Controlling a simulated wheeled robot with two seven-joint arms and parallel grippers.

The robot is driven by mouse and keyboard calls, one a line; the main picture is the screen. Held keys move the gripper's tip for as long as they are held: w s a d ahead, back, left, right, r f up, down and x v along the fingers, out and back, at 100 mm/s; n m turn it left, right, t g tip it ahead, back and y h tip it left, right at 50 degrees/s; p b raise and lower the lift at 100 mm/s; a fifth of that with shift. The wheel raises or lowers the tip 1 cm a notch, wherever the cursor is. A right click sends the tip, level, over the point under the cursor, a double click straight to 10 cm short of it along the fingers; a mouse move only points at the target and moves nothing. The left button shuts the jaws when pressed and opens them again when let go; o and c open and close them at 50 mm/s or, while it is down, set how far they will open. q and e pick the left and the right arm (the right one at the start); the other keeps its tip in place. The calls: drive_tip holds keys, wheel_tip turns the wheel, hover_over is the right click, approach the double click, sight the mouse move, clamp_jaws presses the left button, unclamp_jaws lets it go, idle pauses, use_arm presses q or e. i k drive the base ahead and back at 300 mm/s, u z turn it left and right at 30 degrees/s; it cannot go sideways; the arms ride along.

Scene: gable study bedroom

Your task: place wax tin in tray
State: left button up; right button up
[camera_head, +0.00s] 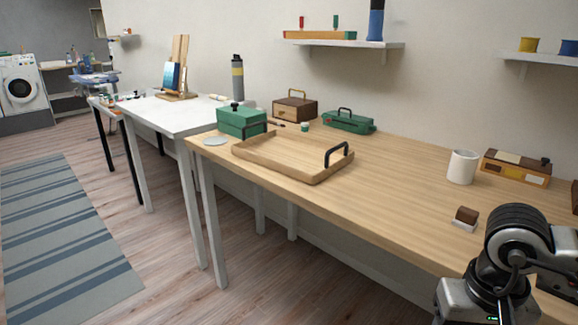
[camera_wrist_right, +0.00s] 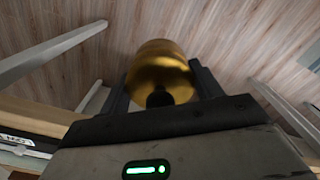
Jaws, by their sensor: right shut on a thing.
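The wooden tray (camera_head: 285,157) lies on the long wooden table, with black handles at its ends, and its inside looks empty. In the right wrist view, a gold round tin (camera_wrist_right: 160,72), which I take as the wax tin, sits between the fingers of my right gripper (camera_wrist_right: 162,88). The gripper is shut on it, and wooden floor shows behind. In the head view my right arm is at the lower right, well to the right of the tray; the tin cannot be made out there. My left gripper is not in view.
A green box (camera_head: 241,119), grey disc (camera_head: 214,141), brown case (camera_head: 296,107) and green toolbox (camera_head: 348,122) surround the tray's left and back. A white mug (camera_head: 462,167), a small brown-and-white block (camera_head: 465,218) and a striped box (camera_head: 517,168) stand right. The tabletop between is clear.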

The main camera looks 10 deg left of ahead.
sight(276, 151)
drive_tip(key=z, duration=1.1)
drive_tip(key=k, duration=0.15)
drive_tip(key=u, duration=2.3)
drive_tip(key=i, duration=0.85)
drive_tip(key=u, duration=0.1)
